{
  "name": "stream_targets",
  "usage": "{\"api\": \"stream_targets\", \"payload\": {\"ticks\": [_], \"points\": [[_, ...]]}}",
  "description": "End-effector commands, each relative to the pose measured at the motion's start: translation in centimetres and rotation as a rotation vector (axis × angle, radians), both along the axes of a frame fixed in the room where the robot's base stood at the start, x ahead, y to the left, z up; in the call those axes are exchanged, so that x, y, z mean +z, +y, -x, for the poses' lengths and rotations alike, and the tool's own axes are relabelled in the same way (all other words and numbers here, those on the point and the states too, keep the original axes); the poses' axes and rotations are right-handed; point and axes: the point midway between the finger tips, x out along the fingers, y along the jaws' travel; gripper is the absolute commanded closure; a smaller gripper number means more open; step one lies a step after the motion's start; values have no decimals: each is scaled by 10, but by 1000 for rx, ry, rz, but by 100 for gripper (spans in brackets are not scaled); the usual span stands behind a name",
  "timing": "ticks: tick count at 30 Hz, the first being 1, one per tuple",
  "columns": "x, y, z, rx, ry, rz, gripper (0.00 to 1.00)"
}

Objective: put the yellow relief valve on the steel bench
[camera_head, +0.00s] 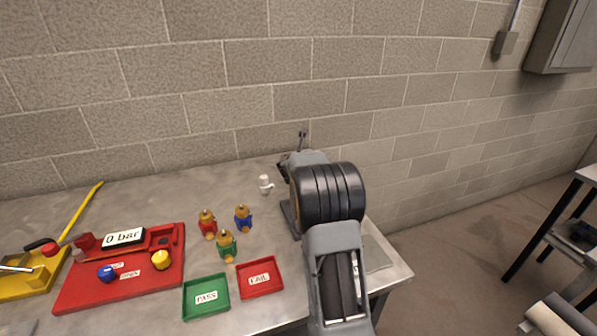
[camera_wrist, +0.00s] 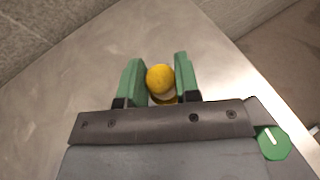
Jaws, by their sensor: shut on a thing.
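My gripper (camera_wrist: 160,82) has two green fingers in the wrist view. It is shut on a rounded yellow thing, the yellow relief valve (camera_wrist: 160,78), with a paler part just below its top. The steel bench (camera_wrist: 75,85) spreads beneath and around the fingers. I cannot tell whether the valve touches it. In the head view my arm stands over the right part of the steel bench (camera_head: 150,203) and hides the gripper and the held valve.
Brass valves with red (camera_head: 208,226), blue (camera_head: 243,218) and green (camera_head: 227,245) parts stand mid-bench. In front lie a green PASS tray (camera_head: 188,305) and a red FAIL tray (camera_head: 242,288). A red test board (camera_head: 85,296) is at left. A small white fitting (camera_head: 265,184) stands behind.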

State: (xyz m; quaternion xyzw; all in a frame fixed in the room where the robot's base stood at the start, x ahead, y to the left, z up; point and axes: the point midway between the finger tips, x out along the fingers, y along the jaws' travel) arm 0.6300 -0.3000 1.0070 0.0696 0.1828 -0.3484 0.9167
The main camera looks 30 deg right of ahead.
Motion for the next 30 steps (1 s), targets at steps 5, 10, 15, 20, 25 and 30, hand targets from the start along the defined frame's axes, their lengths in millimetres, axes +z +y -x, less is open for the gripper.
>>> {"api": "stream_targets", "payload": {"ticks": [5, 10, 15, 20, 25, 30], "points": [[-6, -3, -6, 0, -1, 1, 100], [-27, -6, -11, 0, 1, 1, 100], [-43, -6, -11, 1, 0, 1, 100], [-43, -6, -11, 1, -2, 1, 100], [-43, -6, -11, 1, -2, 1, 100], [-48, -6, -10, 1, 0, 1, 69]]}}
